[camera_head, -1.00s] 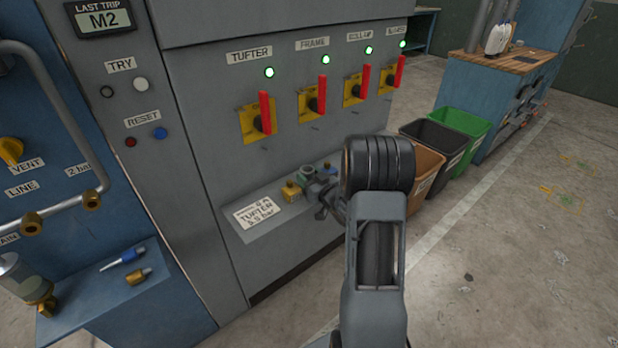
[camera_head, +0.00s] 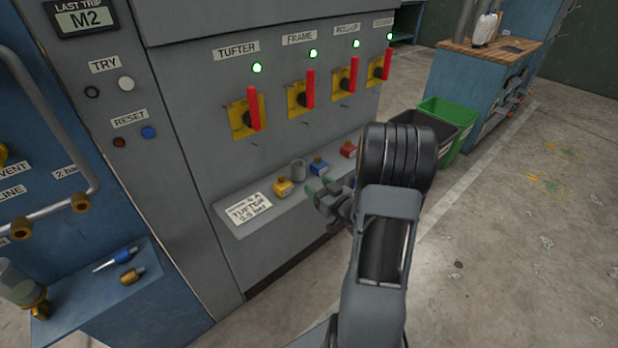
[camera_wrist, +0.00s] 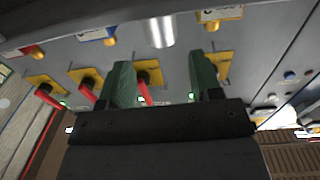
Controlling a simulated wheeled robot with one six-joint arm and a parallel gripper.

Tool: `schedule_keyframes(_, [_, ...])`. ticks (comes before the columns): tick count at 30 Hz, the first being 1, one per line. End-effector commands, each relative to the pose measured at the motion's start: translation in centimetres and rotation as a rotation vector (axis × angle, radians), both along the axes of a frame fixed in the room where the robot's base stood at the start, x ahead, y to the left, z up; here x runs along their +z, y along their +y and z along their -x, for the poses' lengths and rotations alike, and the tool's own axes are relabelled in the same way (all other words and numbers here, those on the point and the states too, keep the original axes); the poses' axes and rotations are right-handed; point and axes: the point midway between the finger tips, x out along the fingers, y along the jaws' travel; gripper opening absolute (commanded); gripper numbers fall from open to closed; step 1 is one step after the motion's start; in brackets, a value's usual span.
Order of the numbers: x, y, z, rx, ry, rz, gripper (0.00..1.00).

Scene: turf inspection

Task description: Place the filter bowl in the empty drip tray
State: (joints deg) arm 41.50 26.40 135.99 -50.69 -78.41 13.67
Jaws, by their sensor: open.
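A grey, open-topped cylinder (camera_head: 298,169), which may be the filter bowl, stands upright on the grey ledge (camera_head: 238,232) between a yellow and a blue padlock. It also shows as a shiny cylinder in the wrist view (camera_wrist: 160,30). My gripper (camera_head: 320,188) is open and empty, in front of the ledge and apart from the cylinder. Its green fingers show spread in the wrist view (camera_wrist: 160,65). A clear cylinder with a brass base (camera_head: 20,285) sits at the far left. I cannot make out a drip tray for sure.
A yellow padlock (camera_head: 283,187), a blue one (camera_head: 318,167) and a red one (camera_head: 348,149) sit on the ledge. Red switch handles (camera_head: 254,108) jut out above. A blue shelf (camera_head: 95,300) holds a blue tool and a brass fitting. Bins (camera_head: 450,125) stand behind my arm.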

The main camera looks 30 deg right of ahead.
Motion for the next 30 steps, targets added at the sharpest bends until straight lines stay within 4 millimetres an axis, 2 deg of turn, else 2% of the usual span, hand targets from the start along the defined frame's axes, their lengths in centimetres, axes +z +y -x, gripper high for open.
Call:
schedule_keyframes(5, [0.0, -0.3, 1.8, -0.003, 0.002, 0.000, 0.58])
schedule_keyframes(10, [0.4, 0.0, 1.3, -0.035, 0.077, 0.060, 0.58])
schedule_keyframes(15, [1.5, 1.2, -0.4, -0.148, 0.298, 0.184, 0.58])
schedule_keyframes(18, [2.6, 2.5, -0.1, -0.229, 0.461, 0.227, 0.58])
schedule_keyframes(23, [4.0, 6.1, 2.8, -0.301, 0.728, 0.221, 0.58])
schedule_keyframes(30, [5.5, 12.9, 9.8, -0.248, 1.071, 0.145, 0.58])
